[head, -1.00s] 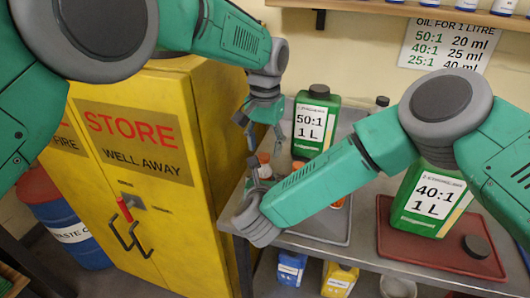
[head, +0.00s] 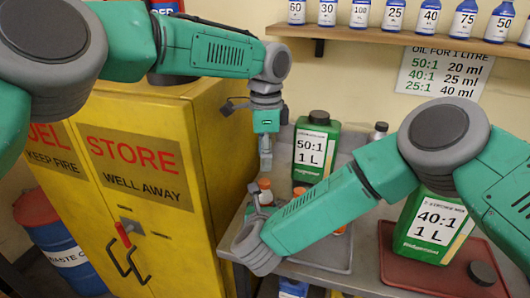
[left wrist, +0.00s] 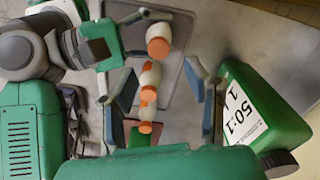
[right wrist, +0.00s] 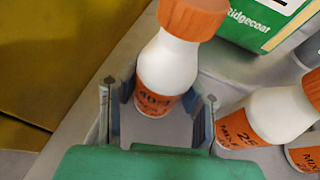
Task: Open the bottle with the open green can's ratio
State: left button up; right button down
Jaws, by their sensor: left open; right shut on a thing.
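The 40:1 green can (head: 432,230) stands on a red tray (head: 405,268) with a dark cap (head: 483,273) lying beside it; my right arm hides its mouth. The 50:1 green can (head: 316,148) has its black cap on. My right gripper (right wrist: 157,112) is shut around a white bottle (right wrist: 168,65) whose orange label appears to read 40:1; its orange cap (right wrist: 193,16) is on. My left gripper (head: 266,163) is open and empty, pointing down above the bottles. In the left wrist view, the held bottle (left wrist: 172,27) lies beyond its fingers.
More white bottles with orange caps stand close to the held one, including one marked 25 (right wrist: 255,115). A grey tray (head: 325,262) lies on the bench. The yellow fuel cabinet (head: 150,150) borders the left side. A shelf (head: 400,36) and ratio chart (head: 445,72) are behind.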

aim_at(265, 182)
pick_arm(q)
notch_tip(265, 182, down, 7)
jog(key=shift+s+f, duration=0.1)
jog(key=shift+c, duration=0.5)
grip_shut()
jog(key=n, duration=0.6)
jog(key=shift+s+r, duration=0.15)
jog(key=shift+r, duration=0.1)
jog(key=shift+r, duration=1.1)
